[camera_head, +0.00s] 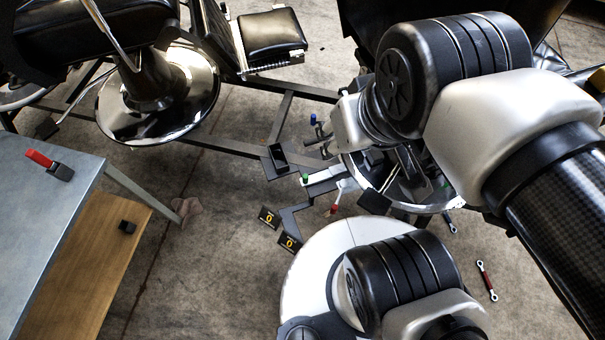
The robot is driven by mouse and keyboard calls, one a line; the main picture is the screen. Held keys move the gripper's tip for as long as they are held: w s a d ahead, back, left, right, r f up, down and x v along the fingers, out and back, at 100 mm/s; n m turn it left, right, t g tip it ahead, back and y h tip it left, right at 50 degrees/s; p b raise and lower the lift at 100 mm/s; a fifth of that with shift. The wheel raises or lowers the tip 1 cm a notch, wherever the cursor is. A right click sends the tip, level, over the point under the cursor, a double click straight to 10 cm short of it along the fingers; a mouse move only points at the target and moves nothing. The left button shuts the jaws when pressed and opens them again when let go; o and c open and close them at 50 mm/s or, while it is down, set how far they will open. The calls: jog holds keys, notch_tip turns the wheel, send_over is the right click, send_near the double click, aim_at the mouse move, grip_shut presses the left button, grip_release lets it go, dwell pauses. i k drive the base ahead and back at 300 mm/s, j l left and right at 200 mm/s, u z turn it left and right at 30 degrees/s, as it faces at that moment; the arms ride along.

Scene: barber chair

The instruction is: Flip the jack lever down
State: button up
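A small lever with a pale shaft and a red tip (334,209) stands near the middle of the floor frame; I cannot be sure it is the jack lever. A blue-tipped part (313,120) and a green-tipped part (304,178) are close by on the same metalwork. My arm comes in from the right, and its wrist is above the round chrome base (432,205) there. My gripper (325,140) seems to be just below the wrist, beside these coloured parts, but is mostly hidden. Its fingers and any contact are unclear.
A black barber chair with a round chrome base (130,128) stands at upper left, its footrest (272,35) extending right. A grey table (45,215) with a red-handled item (40,158) and a wooden shelf (100,250) fill the left. A red-and-silver rod (486,280) lies at lower right.

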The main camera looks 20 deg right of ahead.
aim_at(339, 196)
jog(key=k+l, duration=0.35)
jog(key=k, duration=0.25)
jog(key=k+j+u, duration=0.15)
jog(key=k, duration=0.2)
